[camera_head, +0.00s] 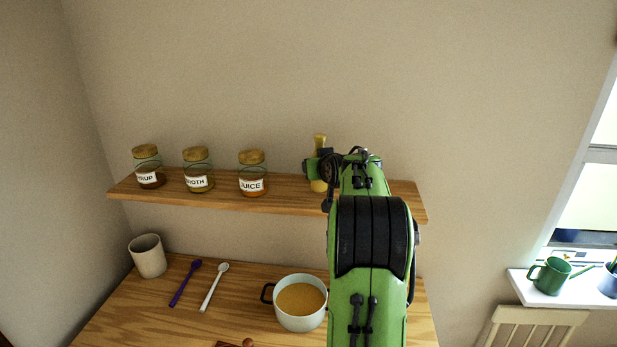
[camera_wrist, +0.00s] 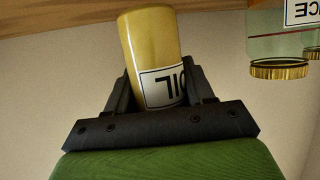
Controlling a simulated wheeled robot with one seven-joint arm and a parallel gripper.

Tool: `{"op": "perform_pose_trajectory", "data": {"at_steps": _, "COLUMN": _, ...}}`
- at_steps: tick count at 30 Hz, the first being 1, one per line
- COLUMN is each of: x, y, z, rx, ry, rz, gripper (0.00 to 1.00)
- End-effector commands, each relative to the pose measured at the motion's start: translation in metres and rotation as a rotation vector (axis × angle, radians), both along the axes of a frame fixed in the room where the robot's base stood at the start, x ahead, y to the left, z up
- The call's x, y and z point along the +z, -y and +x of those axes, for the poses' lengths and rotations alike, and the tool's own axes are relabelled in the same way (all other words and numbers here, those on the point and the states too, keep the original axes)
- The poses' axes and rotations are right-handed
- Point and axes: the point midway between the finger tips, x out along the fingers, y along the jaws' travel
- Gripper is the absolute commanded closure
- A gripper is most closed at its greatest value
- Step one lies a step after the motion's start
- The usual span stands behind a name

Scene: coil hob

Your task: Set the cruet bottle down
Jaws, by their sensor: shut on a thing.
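The cruet bottle (camera_head: 319,142) is slim and yellow, and stands roughly upright at the right part of the wooden shelf (camera_head: 220,201). My gripper (camera_head: 318,168) is shut around its middle. In the wrist view, which looks upside down, the bottle (camera_wrist: 150,45) sits between the two dark fingers of my gripper (camera_wrist: 162,88), with part of a white label reading "IL" inverted. Its base end is at the shelf board (camera_wrist: 60,15); I cannot tell whether it touches. My green arm hides the shelf to the right of the bottle.
Jars labelled syrup (camera_head: 148,168), broth (camera_head: 197,171) and juice (camera_head: 252,174) stand left on the shelf. Below, the wooden counter (camera_head: 240,275) holds a beige cup (camera_head: 148,256), purple spoon (camera_head: 186,283), white spoon (camera_head: 214,287) and filled pot (camera_head: 299,316). Shelf between juice and bottle is clear.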

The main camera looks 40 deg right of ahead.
Motion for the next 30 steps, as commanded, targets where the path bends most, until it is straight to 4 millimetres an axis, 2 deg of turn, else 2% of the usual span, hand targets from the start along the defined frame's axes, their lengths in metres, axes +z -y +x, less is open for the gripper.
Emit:
{"op": "perform_pose_trajectory", "data": {"at_steps": 1, "x": -0.011, "y": -0.001, "z": 0.000, "rx": 0.000, "ry": -0.002, "rz": 0.004, "gripper": 0.85}}
{"op": "perform_pose_trajectory", "data": {"at_steps": 4, "x": -0.024, "y": 0.000, "z": 0.000, "rx": 0.001, "ry": -0.001, "rz": 0.001, "gripper": 0.85}}
{"op": "perform_pose_trajectory", "data": {"at_steps": 16, "x": -0.031, "y": -0.001, "z": 0.000, "rx": 0.001, "ry": 0.001, "rz": -0.001, "gripper": 0.85}}
{"op": "perform_pose_trajectory", "data": {"at_steps": 17, "x": -0.031, "y": 0.000, "z": 0.000, "rx": 0.001, "ry": -0.001, "rz": 0.001, "gripper": 0.43}}
{"op": "perform_pose_trajectory", "data": {"at_steps": 21, "x": -0.030, "y": -0.001, "z": 0.000, "rx": 0.001, "ry": -0.001, "rz": 0.000, "gripper": 0.22}}
{"op": "perform_pose_trajectory", "data": {"at_steps": 30, "x": -0.027, "y": 0.000, "z": 0.000, "rx": 0.001, "ry": -0.001, "rz": 0.000, "gripper": 0.22}}
